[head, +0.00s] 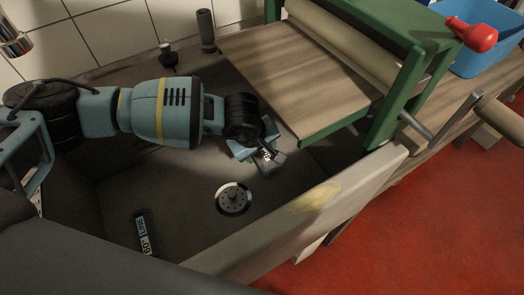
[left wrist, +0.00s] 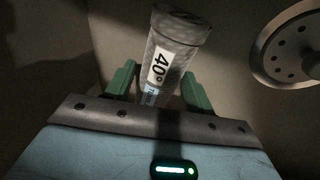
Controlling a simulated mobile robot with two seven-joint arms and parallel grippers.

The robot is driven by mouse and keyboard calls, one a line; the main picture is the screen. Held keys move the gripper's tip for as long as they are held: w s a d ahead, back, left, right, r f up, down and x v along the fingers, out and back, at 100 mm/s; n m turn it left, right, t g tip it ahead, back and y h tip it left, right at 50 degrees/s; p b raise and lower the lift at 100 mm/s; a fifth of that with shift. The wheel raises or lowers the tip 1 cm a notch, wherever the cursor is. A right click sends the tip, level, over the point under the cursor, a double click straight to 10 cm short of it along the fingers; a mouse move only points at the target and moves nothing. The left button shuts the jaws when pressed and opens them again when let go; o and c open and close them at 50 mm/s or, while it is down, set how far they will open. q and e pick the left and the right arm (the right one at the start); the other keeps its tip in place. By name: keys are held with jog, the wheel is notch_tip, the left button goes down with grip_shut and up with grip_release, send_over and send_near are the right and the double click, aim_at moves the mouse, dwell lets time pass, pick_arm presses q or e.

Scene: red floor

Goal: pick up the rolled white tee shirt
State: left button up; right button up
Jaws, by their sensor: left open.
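A rolled pale grey-white cloth (head: 270,160), which looks like the white tee shirt, lies in the dark sink (head: 185,190). In the left wrist view the roll (left wrist: 178,45) carries a white label reading 40°. My left gripper (head: 258,144) reaches down over it from the left. In the left wrist view my open left gripper (left wrist: 160,90) has a green finger on each side of the roll's near end. I cannot tell whether either finger touches it. The near end is partly hidden by the gripper. My right gripper is not in view.
A dark roll with a label (head: 143,232) lies at the sink's lower left. A round drain (head: 233,198) is near my gripper. A green-framed mangle with a wooden board (head: 300,75) overhangs the sink's back right. A blue basin (head: 480,40) and red object (head: 470,33) stand beyond.

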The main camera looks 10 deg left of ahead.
pick_arm(q)
jog(key=c, duration=0.7)
jog(key=shift+r, duration=0.15)
jog(key=shift+s+a+r, duration=0.15)
jog(key=shift+s+r, duration=0.25)
jog(key=s+a+r, duration=0.1)
jog(key=s+r, duration=0.1)
jog(key=s, duration=0.2)
jog(key=s+a+r, duration=0.1)
jog(key=s+r, duration=0.1)
jog(key=s, duration=0.2)
jog(key=s+a+r+p, duration=0.1)
jog(key=s+a+r, duration=0.1)
jog(key=s+r, duration=0.1)
jog(key=shift+s+a, duration=0.1)
jog(key=shift+s, duration=0.6)
